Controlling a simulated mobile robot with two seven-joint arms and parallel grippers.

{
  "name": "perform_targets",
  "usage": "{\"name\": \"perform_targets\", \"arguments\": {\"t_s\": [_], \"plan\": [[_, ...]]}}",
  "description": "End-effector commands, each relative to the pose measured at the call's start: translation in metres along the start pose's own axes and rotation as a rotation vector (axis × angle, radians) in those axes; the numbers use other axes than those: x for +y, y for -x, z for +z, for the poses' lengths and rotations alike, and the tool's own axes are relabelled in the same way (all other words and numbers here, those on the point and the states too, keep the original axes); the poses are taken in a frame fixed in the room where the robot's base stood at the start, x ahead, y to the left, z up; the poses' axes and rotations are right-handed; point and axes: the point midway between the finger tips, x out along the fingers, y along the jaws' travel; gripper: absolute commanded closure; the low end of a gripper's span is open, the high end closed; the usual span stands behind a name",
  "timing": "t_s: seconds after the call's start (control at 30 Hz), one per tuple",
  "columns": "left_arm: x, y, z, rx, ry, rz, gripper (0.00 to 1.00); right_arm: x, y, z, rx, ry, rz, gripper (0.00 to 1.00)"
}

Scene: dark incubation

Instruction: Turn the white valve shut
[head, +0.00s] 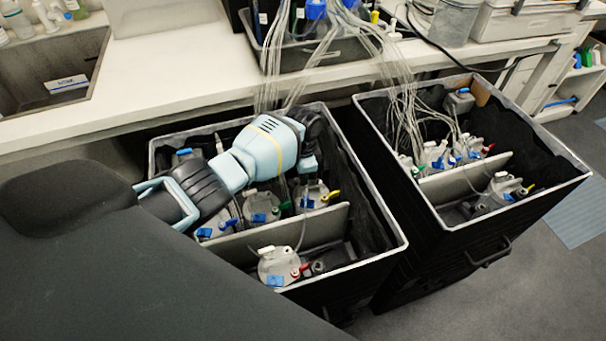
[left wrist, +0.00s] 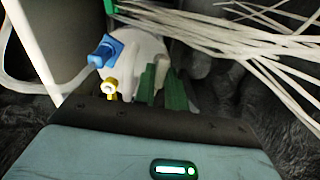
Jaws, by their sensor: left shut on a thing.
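My left gripper (head: 305,192) reaches down into the left black bin, at a grey-white bottle cap behind the divider. In the left wrist view its two green fingers (left wrist: 162,78) stand close together against the white cap (left wrist: 140,52). They are shut on the white valve, which is mostly hidden between them. A blue clip (left wrist: 105,50) and a yellow valve with a white end (left wrist: 110,89) sit on the cap's left side, beside the fingers. My right gripper is in neither view.
The left bin (head: 398,246) holds several other capped bottles and a grey divider (head: 325,222). A second black bin (head: 575,182) stands to the right. A white bench (head: 170,72) lies behind.

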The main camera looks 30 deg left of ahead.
Motion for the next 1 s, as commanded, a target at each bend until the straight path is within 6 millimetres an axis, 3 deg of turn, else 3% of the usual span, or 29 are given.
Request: {"name": "perform_targets", "arguments": {"t_s": [0.17,0.2,0.37,0.67,1.0], "plan": [[0.0,0.0,-0.001,0.001,0.0,0.0,1.0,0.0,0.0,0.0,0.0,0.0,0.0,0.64],[0.0,0.0,0.0,0.001,0.0,0.0,0.86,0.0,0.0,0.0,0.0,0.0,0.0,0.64],[0.0,0.0,0.0,0.001,0.001,0.0,0.66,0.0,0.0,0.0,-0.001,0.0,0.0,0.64],[0.0,0.002,0.0,0.001,0.001,-0.001,0.66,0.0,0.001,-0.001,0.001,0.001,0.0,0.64],[-0.001,0.052,-0.002,0.006,0.001,-0.005,0.66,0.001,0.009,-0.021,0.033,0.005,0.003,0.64]]}}
